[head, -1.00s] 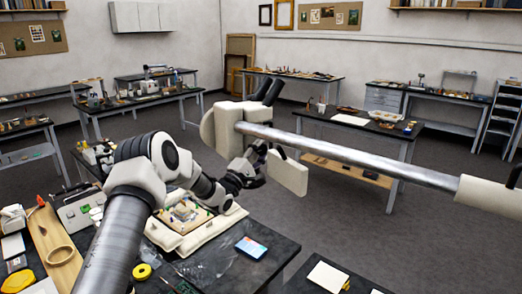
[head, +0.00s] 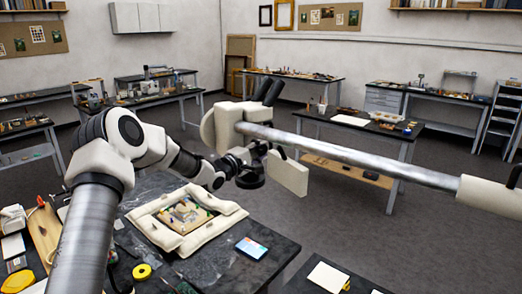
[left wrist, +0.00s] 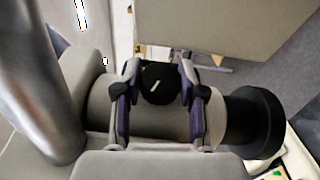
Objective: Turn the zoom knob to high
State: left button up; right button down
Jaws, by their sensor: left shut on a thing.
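The microscope (head: 222,128) is a cream body with black eyepieces, hung on a metal boom over the bench. In the left wrist view its zoom knob (left wrist: 160,82) is a small black disc with a short slanted white mark, on the side of the cream body (left wrist: 152,118). My left gripper (left wrist: 157,90) has one finger on each side of the knob and is shut on it. In the head view the left gripper (head: 257,152) is at the microscope's lower right side, and the knob is hidden there. I cannot read any zoom marking. My right gripper is not in view.
The metal boom (head: 345,153) runs right from the microscope. A cream panel (head: 288,173) hangs beside it. Below, a framed piece (head: 184,229) lies among cream cushions on the dark bench (head: 214,262).

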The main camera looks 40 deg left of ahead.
pick_arm(q)
jog(key=shift+m+g, duration=0.3)
jog(key=shift+g, duration=0.6)
jog(key=o, duration=1.2)
jog(key=shift+c, duration=0.2)
jog(key=s+r, duration=0.1)
jog(key=s, duration=1)
jog(key=shift+s+a+r, duration=0.25)
jog(key=shift+a+r, duration=0.1)
jog(key=shift+a, duration=0.1)
